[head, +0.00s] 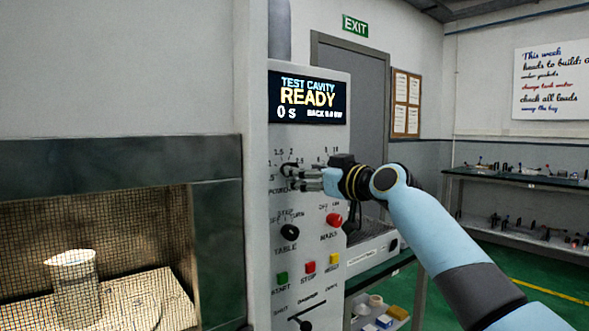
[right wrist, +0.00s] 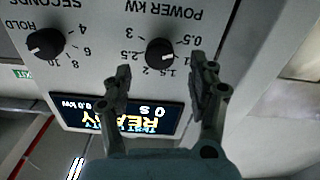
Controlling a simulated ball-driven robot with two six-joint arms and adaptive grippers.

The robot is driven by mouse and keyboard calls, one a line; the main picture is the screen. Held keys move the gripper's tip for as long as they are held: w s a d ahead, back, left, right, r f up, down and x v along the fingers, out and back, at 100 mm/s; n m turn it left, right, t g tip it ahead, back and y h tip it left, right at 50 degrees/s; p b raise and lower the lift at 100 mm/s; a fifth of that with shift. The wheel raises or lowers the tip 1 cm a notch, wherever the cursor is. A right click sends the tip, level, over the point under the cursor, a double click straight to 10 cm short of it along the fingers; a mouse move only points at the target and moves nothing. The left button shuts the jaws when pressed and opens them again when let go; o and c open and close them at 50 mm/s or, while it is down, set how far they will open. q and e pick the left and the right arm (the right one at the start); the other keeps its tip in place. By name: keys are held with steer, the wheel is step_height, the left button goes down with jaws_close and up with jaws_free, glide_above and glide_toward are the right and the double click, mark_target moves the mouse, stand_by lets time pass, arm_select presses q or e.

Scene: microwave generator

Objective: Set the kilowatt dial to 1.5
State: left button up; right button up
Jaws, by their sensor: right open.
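In the head view the right gripper (head: 297,179) reaches in from the right at the panel and partly covers the dial (head: 286,170). My left gripper is out of view.
The SECONDS dial (right wrist: 46,43) sits beside the kilowatt dial. The display (head: 308,97) above reads READY, 0 s. Below are the TABLE knob (head: 290,232), red knob (head: 334,220) and several push buttons. A mesh-fronted cavity at left holds a beaker (head: 73,285).

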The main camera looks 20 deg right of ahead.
steer(key=x, duration=0.4)
steer(key=shift+w+a, duration=0.15)
steer(key=shift+w, duration=0.2)
steer(key=c, duration=1.1)
